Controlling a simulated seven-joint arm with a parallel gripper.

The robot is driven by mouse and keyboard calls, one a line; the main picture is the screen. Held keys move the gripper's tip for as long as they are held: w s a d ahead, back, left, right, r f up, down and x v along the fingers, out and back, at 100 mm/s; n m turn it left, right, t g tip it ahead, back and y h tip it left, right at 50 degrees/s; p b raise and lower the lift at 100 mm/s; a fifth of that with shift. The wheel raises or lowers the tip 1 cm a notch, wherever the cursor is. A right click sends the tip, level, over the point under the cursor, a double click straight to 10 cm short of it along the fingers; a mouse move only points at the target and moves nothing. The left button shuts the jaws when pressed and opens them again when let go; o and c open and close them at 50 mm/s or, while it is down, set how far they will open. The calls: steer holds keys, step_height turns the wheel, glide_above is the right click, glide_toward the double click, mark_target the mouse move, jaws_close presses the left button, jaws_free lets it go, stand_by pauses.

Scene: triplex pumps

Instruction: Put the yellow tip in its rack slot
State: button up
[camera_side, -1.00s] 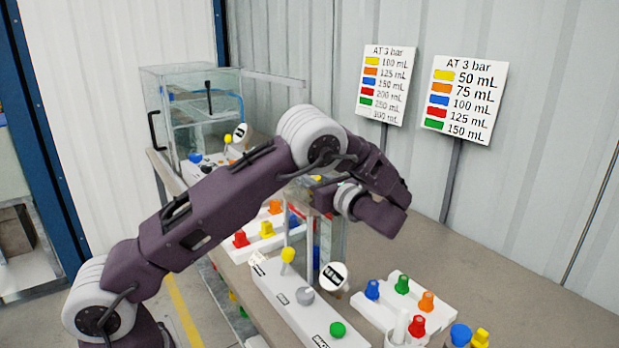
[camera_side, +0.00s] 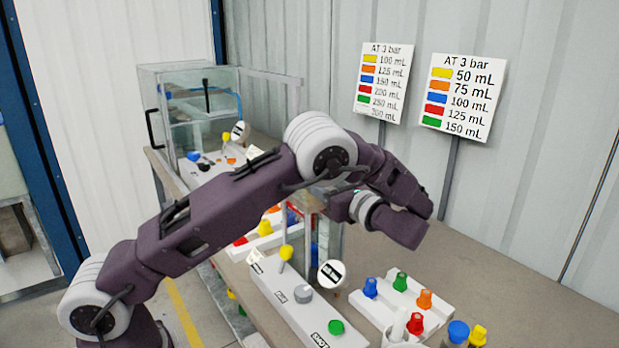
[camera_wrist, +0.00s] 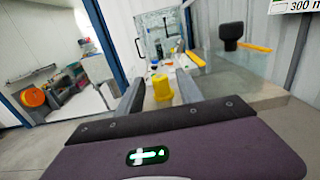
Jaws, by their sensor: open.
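In the wrist view a yellow tip (camera_wrist: 162,88) stands between the two grey fingers of my gripper (camera_wrist: 161,94). The fingers are open; whether either touches it is unclear. In the side view my gripper is mostly hidden behind my arm. A white rack (camera_side: 445,306) at the front right holds blue (camera_side: 370,288), green (camera_side: 400,281), orange (camera_side: 424,299) and red (camera_side: 415,323) tips. Another yellow piece (camera_side: 477,336) is beside a larger blue piece (camera_side: 458,332) at the lower edge.
A white control panel (camera_side: 292,305) with a yellow-knobbed lever (camera_side: 286,253), a green button (camera_side: 336,327) and a gauge (camera_side: 331,273) stands left of the rack. Another rack with coloured tips is partly behind my arm. A glass tank (camera_side: 190,105) and two sign boards (camera_side: 462,95) stand behind.

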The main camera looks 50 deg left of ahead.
steer(key=shift+d, duration=1)
steer(key=shift+c, duration=1.1)
